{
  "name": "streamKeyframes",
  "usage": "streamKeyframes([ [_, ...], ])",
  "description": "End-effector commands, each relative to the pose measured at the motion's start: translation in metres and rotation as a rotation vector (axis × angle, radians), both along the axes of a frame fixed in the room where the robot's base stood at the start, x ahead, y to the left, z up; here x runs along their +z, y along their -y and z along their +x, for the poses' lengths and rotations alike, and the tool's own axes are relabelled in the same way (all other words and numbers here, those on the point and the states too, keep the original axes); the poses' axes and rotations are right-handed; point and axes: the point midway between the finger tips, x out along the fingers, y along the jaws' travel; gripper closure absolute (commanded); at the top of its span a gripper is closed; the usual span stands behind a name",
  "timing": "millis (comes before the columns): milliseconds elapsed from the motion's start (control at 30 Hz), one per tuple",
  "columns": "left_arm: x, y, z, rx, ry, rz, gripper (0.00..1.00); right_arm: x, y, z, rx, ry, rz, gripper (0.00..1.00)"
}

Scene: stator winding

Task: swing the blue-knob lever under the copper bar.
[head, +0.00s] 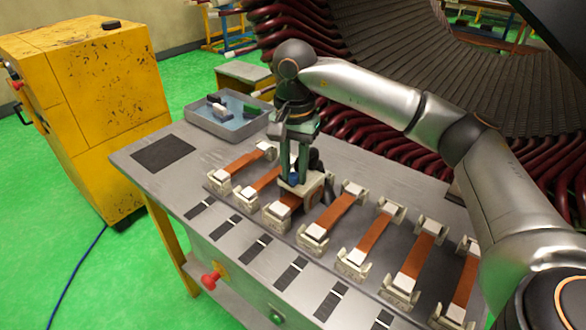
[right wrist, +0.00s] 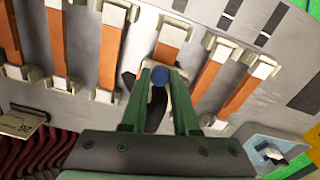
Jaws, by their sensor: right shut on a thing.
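My right gripper (head: 296,178) points down over the third copper bar from the left, with its green fingers on either side of the blue knob (head: 294,178). In the right wrist view the fingers (right wrist: 159,76) are shut on the blue knob (right wrist: 159,77), and a black lever part (right wrist: 154,112) shows between them. The copper bar (head: 287,203) here is partly hidden by the gripper and a pale block; its other end shows in the right wrist view (right wrist: 173,36). How the lever lies relative to the bar is hard to tell. My left gripper is not in view.
Several other copper bars (head: 330,214) lie in pale holders along the grey table (head: 150,185). A grey bin (head: 228,130) with small parts stands at the back left. A yellow cabinet (head: 100,100) is at the left, and a large stator (head: 400,70) rises behind the table.

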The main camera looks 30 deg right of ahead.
Motion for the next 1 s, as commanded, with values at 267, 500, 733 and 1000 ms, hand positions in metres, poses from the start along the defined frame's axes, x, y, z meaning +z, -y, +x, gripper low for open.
streamKeyframes([
  [267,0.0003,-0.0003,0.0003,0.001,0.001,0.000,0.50,0.0006,0.0005,0.0005,0.005,0.002,0.000,1.00],
  [500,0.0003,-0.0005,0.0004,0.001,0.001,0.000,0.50,0.0005,0.0003,0.0006,0.004,0.002,0.000,0.59],
  [733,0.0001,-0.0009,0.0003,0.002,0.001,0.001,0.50,0.0003,0.0002,0.0004,0.004,0.001,0.001,0.40],
  [1000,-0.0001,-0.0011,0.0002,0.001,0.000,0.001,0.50,0.0054,0.0000,0.0006,0.004,0.002,0.000,0.40],
])
